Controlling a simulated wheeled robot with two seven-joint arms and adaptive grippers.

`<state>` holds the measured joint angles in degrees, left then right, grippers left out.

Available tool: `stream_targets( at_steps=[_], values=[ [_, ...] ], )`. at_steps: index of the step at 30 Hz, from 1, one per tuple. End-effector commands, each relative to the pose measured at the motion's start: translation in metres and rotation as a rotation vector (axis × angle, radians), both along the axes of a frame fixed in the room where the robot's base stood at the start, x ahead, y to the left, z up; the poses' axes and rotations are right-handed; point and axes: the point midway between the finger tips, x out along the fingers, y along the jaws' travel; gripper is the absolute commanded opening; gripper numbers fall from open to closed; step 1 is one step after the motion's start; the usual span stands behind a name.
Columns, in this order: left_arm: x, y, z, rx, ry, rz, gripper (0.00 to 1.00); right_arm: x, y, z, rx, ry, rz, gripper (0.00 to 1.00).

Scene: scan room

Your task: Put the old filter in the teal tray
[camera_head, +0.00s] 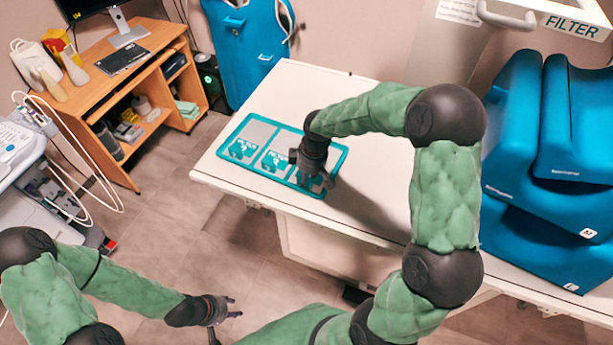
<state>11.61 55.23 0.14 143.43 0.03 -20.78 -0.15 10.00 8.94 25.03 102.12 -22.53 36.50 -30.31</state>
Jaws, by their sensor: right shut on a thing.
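The teal tray (222,150) lies on the white table, with several grey sections side by side, each bearing a teal-and-white label. My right gripper (313,184) points down over the tray's right-hand section, close to its near right edge. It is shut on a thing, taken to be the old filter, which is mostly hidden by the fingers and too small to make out. I cannot tell whether that thing touches the tray. My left gripper (233,308) is low at the bottom left, away from the table, with its fingers apart and empty.
The white table (285,95) is clear behind the tray. Blue cushions (540,215) are stacked on its right. A white panel marked FILTER (571,25) juts out at the top right. A wooden desk (85,95) and a white machine with cables (15,140) stand left.

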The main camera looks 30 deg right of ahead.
Motion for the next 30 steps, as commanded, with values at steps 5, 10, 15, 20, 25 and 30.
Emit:
stream_targets(
  at_steps=[5,10,15,20,25,30],
  values=[
    [0.000,0.000,-0.002,0.000,0.000,0.000,0.40,0.000,0.000,-0.003,0.000,0.000,0.000,0.00],
    [0.000,0.000,-0.001,0.000,0.000,0.000,0.40,0.000,0.000,-0.003,0.000,0.000,0.000,0.47],
    [0.000,0.000,-0.001,0.000,0.000,0.000,0.40,0.000,0.000,-0.003,0.000,0.000,0.000,0.47],
    [0.000,0.000,0.000,0.000,0.000,0.000,0.40,0.000,0.000,0.000,0.000,0.000,0.001,0.47],
    [0.000,0.000,0.006,0.000,0.000,0.000,0.40,-0.001,-0.002,0.018,-0.002,-0.005,0.000,0.47],
    [0.000,0.000,0.016,0.000,0.000,0.000,0.40,-0.005,-0.005,0.052,-0.001,-0.005,-0.002,0.47]
  ],
)
